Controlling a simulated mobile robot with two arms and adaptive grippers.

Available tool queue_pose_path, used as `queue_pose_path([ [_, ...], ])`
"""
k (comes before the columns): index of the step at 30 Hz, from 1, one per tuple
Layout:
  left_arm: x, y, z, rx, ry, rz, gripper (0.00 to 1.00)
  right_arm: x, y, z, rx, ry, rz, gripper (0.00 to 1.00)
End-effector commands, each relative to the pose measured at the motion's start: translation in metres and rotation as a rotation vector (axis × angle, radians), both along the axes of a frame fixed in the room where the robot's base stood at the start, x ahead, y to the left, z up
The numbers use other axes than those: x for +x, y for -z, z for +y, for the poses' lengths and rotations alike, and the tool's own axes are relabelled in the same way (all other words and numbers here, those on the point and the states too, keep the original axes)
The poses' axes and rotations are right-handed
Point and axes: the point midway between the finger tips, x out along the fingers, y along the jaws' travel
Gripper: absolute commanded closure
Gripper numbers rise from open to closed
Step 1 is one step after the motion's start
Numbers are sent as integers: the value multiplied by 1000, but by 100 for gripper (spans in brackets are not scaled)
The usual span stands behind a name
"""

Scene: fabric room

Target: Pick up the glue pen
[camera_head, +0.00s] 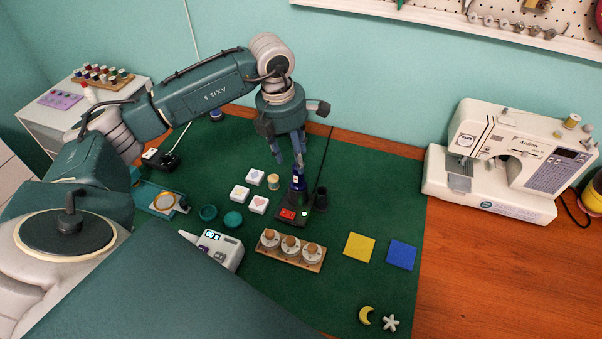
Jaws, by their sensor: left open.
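What looks like the glue pen (298,182), a small dark blue upright thing, stands at a black stand (303,217) with a red switch, on the green mat (345,205). My left gripper (288,158) points down just above it, fingers open. The fingertips are close to the top of the pen. I cannot tell whether they touch it. The fingers partly cover the pen's upper end. My right gripper is not in view.
A thin black rod (326,160) rises beside the pen. A sewing machine (510,160) stands at right.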

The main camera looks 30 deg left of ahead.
Motion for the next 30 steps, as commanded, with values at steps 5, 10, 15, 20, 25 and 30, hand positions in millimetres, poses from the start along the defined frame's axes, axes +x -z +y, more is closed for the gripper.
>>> queue_pose_path([
  [5,3,17,-2,-3,0,-1,54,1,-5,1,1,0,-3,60],
  [10,1,32,-5,-2,1,4,54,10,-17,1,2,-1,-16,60],
  [15,3,58,-9,-4,-1,1,54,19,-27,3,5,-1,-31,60],
  [20,5,70,-9,-3,0,-1,54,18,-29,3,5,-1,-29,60],
  [25,5,71,-9,-3,0,-2,54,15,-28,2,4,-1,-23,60],
  [30,5,71,-9,-2,0,-2,82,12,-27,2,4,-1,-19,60],
])
